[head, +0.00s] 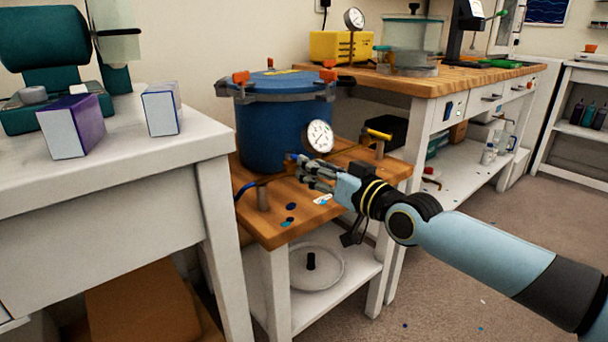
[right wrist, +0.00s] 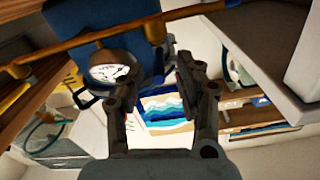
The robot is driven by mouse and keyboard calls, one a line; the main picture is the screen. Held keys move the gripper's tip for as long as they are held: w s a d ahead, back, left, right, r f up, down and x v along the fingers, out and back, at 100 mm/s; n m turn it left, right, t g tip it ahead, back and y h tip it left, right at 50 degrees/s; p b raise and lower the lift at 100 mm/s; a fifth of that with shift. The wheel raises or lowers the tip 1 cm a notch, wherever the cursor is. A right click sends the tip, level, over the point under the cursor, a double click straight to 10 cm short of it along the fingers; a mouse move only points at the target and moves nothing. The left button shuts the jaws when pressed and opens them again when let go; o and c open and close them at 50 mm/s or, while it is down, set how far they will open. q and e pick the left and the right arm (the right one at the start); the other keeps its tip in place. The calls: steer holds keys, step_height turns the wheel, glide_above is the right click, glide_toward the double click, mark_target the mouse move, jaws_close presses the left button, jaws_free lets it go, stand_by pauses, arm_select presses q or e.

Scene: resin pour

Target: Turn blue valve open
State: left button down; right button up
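The blue pressure pot (head: 275,125) stands on a small wooden-topped cart, with a round white gauge (head: 319,136) at its front. A brass pipe runs low across its front. A dark blue curved piece (head: 245,188) shows at the pipe's left end; I cannot tell whether it is the valve handle or a hose. A yellow handle (head: 379,134) is at the right end. My right gripper (head: 306,170) is just in front of the pipe, below the gauge, and hides part of it. In the right wrist view its fingers (right wrist: 158,82) are apart, with nothing held. My left gripper is out of view.
A white bench (head: 200,145) with boxes stands close on the left. The wooden cart top (head: 300,205) has small blue spots. A workbench (head: 450,80) with a yellow box (head: 341,46) is behind. Floor (head: 480,220) is open on the right.

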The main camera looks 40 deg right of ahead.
mark_target(293, 156)
steer(key=shift+w+b, duration=0.55)
steer(key=shift+w, duration=1.05)
steer(key=shift+c, duration=0.4)
jaws_close()
